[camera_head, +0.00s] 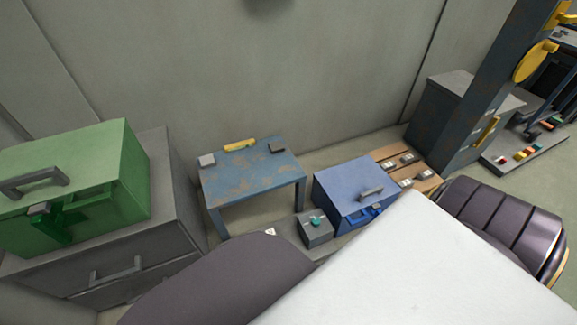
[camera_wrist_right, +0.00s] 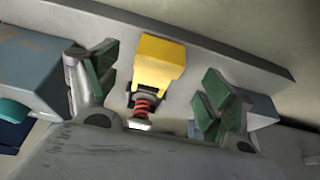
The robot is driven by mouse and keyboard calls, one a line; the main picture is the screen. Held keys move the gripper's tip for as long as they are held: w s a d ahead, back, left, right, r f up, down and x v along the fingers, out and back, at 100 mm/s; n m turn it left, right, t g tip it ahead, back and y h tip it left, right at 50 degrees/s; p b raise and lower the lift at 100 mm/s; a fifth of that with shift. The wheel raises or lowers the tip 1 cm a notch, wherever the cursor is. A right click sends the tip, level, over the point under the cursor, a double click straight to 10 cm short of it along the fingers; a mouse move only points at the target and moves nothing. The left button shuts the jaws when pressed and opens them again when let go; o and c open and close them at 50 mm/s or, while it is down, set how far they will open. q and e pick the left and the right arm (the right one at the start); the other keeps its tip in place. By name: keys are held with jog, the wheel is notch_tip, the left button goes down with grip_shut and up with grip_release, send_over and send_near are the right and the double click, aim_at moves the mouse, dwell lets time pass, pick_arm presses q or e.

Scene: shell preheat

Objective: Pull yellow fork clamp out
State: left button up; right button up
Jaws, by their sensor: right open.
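In the right wrist view, the yellow fork clamp (camera_wrist_right: 160,62) is a yellow block with a red coil (camera_wrist_right: 143,103) below it, set against a long grey bar (camera_wrist_right: 215,62). My right gripper (camera_wrist_right: 162,78) is open, with one green-padded finger on each side of the clamp. Gaps show between the clamp and both fingers, and neither appears to touch it. In the head view the right gripper and this clamp cannot be made out. My left gripper is in neither view.
In the head view, a worn blue table (camera_head: 250,172) carries a yellow piece (camera_head: 240,145) and small grey blocks. A blue box (camera_head: 350,190) and a grey box with a teal knob (camera_head: 316,223) stand right of it. A green box (camera_head: 90,180) sits on a grey cabinet (camera_head: 180,200).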

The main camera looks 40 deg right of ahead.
jog(key=v, duration=0.6)
jog(key=shift+s+r, duration=0.2)
jog(key=shift+a, duration=0.1)
dwell(0.8)
jog(key=w+a+r+n, duration=0.1)
jog(key=a+r, duration=0.1)
jog(key=r, duration=0.4)
jog(key=w+a+r+n, duration=0.1)
jog(key=w+r, duration=0.1)
jog(key=r, duration=0.5)
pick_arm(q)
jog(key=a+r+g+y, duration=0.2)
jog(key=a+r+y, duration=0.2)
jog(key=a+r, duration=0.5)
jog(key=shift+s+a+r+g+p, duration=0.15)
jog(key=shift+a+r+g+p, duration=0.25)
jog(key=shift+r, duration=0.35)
pick_arm(e)
notch_tip(320, 180, up, 17)
jog(key=s+d+n+y, duration=0.1)
jog(key=s+d+n, duration=0.1)
jog(key=shift+s+n+g, duration=0.3)
jog(key=shift+n, duration=0.1)
pick_arm(q)
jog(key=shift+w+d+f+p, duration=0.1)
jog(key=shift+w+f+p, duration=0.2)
jog(key=shift+p, duration=0.35)
pick_arm(e)
jog(key=shift+w+f, duration=0.2)
jog(key=shift+w, duration=0.05)
